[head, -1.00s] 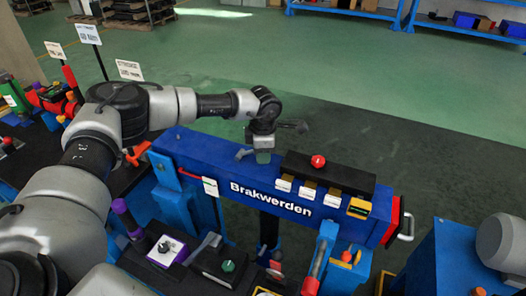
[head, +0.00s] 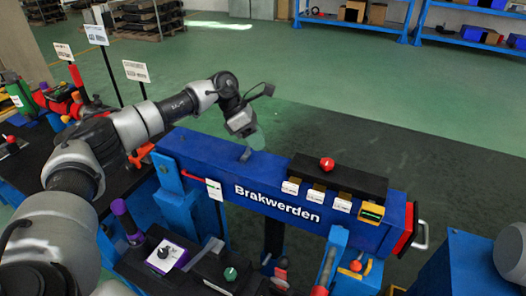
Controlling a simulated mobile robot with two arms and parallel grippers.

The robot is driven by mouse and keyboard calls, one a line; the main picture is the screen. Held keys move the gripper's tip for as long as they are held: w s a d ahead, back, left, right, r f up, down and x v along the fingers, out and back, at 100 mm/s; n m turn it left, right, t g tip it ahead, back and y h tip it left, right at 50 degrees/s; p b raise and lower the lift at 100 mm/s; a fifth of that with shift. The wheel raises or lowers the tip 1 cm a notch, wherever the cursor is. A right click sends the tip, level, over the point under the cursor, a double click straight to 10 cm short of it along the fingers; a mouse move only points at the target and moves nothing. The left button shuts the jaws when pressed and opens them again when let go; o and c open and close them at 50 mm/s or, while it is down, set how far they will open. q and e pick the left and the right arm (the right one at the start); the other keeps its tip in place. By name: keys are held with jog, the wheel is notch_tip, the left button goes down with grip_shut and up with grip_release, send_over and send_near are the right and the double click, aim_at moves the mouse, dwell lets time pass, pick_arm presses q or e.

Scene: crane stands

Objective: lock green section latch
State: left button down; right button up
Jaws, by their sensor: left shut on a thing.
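A blue crane boom (head: 232,188) labelled "Brakwerden" lies across the middle of the head view. A small grey-blue lever (head: 246,154) stands up from its top edge. My left gripper (head: 250,134) is just above and behind that lever, shut on a small green piece (head: 257,141). The fingers mostly hide the piece, and I cannot tell whether it is the latch or whether it touches the boom. My right gripper is out of view.
A black block with a red knob (head: 327,164) and several small labelled tags sits on the boom's right half. A red end with a metal handle (head: 420,236) closes the boom's right. A green knob (head: 231,274) is in front. Sign posts (head: 97,35) stand at left.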

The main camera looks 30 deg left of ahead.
pick_arm(q)
jog(key=a+h+b, duration=0.1)
jog(key=h+b, duration=0.1)
jog(key=a+h+b, duration=0.1)
jog(key=b, duration=0.1)
jog(key=a+h+b, duration=0.2)
jog(key=shift+r+t+h, duration=0.25)
jog(key=shift+t+h, duration=0.05)
jog(key=shift+s+a+r+h+b, duration=0.1)
jog(key=shift+a+r+h+b, duration=0.1)
jog(key=shift+a+h+b, duration=0.45)
jog(key=shift+d, duration=0.2)
jog(key=c, duration=0.8)
grip_release()
jog(key=b+v, duration=0.1)
jog(key=v, duration=1)
jog(key=shift+f, duration=0.15)
